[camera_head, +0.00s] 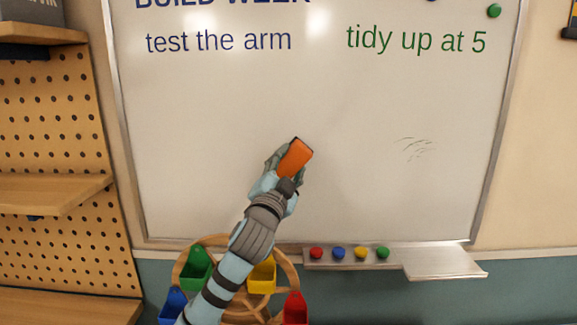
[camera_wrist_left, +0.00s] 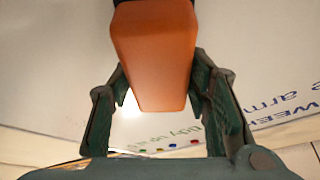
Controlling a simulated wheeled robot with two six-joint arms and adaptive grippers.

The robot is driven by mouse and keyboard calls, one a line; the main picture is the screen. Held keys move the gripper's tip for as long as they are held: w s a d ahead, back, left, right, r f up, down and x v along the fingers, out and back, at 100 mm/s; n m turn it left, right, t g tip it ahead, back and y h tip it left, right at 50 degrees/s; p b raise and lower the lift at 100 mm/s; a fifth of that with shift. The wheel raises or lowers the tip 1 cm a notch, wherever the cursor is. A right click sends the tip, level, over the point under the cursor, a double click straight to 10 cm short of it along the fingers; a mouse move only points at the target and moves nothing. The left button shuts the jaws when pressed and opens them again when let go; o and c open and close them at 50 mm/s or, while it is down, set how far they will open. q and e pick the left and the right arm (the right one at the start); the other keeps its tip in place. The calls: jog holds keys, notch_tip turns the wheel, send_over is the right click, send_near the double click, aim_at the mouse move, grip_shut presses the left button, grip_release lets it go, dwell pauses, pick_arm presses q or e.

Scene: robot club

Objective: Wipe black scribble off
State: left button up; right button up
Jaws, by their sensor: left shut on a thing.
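A whiteboard (camera_head: 220,120) fills the middle of the head view. A faint black scribble (camera_head: 415,148) of thin strokes is on its right part. My left gripper (camera_head: 285,160) is shut on an orange eraser (camera_head: 296,157), in front of the board and left of the scribble. In the left wrist view the orange eraser (camera_wrist_left: 153,50) sits between the two fingers of the left gripper (camera_wrist_left: 160,85). I cannot tell whether the eraser touches the board. My right gripper is not in view.
Blue writing (camera_head: 218,41) and green writing (camera_head: 416,39) are at the board's top. A tray (camera_head: 445,262) with several coloured magnets runs below the board. A wooden wheel with coloured bins (camera_head: 262,276) stands below left. Pegboard shelves (camera_head: 50,193) are at the left.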

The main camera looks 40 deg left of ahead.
aim_at(307, 162)
pick_arm(q)
jog(key=shift+w+a, duration=0.55)
jog(key=shift+w, duration=0.15)
jog(key=shift+w+d+r+p, duration=0.1)
jog(key=shift+w+d+p, duration=0.2)
jog(key=shift+d+p, duration=0.2)
jog(key=shift+w+d+p, duration=0.55)
jog(key=shift+w+d, duration=0.25)
jog(key=shift+d, duration=0.3)
jog(key=shift+w, duration=0.15)
jog(key=shift+s+a, duration=0.65)
jog(key=shift+a, duration=0.2)
jog(key=shift+s+a, duration=0.65)
jog(key=shift+a, duration=0.15)
